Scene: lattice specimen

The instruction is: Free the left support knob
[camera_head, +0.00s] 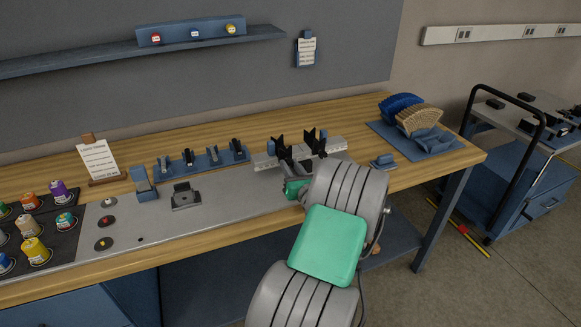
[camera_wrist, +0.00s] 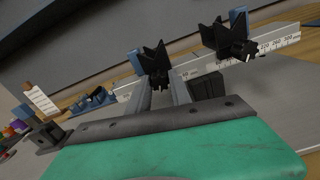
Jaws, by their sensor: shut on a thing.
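The left support (camera_head: 281,147) is a black V-shaped holder on a pale scaled rail (camera_head: 265,161); it also shows in the wrist view (camera_wrist: 157,60). My gripper (camera_wrist: 161,86) reaches to the front of this support, with one grey finger on each side of its small black knob (camera_wrist: 158,84). The fingers are shut on the knob, which is mostly hidden between them. The right support (camera_head: 316,141) stands apart on the same rail, and its knob (camera_wrist: 249,50) sticks out untouched. In the head view my arm hides the fingertips.
Left of the rail, a blue rack (camera_head: 208,160) holds several dark pieces, with a grey block (camera_head: 185,197) before it. A card stand (camera_head: 99,160) and colourful jars (camera_head: 36,251) stand further left. A blue mat (camera_head: 440,147) with fan-shaped racks lies right. The grey plate (camera_head: 215,220) is largely clear.

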